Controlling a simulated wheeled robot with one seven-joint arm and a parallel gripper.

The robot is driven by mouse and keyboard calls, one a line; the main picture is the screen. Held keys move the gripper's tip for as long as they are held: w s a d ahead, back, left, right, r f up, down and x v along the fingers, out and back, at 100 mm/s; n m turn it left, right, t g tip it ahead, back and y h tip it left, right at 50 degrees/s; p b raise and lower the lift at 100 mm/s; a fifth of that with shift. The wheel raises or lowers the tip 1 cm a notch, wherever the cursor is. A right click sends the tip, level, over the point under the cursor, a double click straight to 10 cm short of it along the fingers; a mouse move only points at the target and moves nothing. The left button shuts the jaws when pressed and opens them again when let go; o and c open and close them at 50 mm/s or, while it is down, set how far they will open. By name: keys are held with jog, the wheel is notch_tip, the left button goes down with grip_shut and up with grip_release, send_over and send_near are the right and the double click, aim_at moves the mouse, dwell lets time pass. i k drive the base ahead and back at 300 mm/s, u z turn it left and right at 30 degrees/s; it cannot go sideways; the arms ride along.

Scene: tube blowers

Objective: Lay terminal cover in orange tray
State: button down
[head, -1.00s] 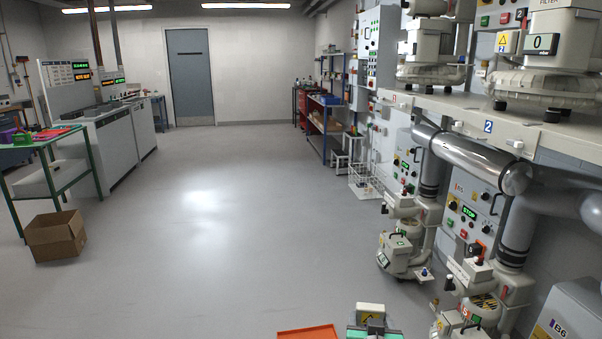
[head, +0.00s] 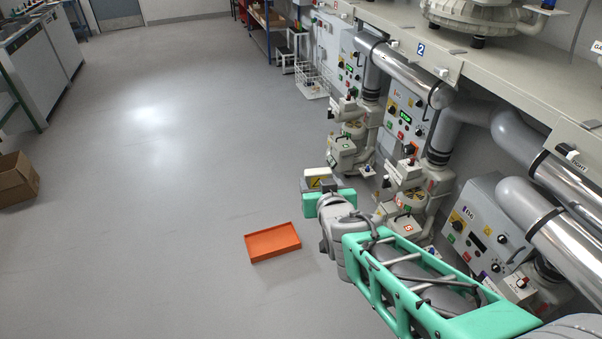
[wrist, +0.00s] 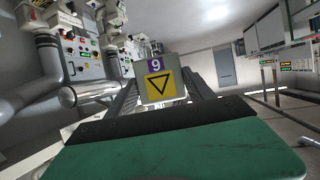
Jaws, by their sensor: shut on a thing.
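The terminal cover (head: 314,176) is a pale grey box with a yellow warning-triangle label. In the wrist view the cover (wrist: 158,72) also shows a purple tag with a 9, and it sits between the two dark fingers of my gripper (wrist: 157,95). In the head view my gripper (head: 318,188), with its green body, is shut on the cover and holds it in the air. The orange tray (head: 272,251) is shallow and empty. It lies on the floor, lower in the picture and to the left of my gripper. The tray is not seen in the wrist view.
Blower units with pipes and valves (head: 408,185) line the right side, close to my arm. A long shelf (head: 480,62) runs above them. A cardboard box (head: 16,180) stands on the floor at the far left. The grey floor around and left of the tray is clear.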

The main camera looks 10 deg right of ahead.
aim_at(267, 242)
jog(key=u, duration=0.05)
jog(key=i, duration=1.35)
jog(key=u, duration=1.85)
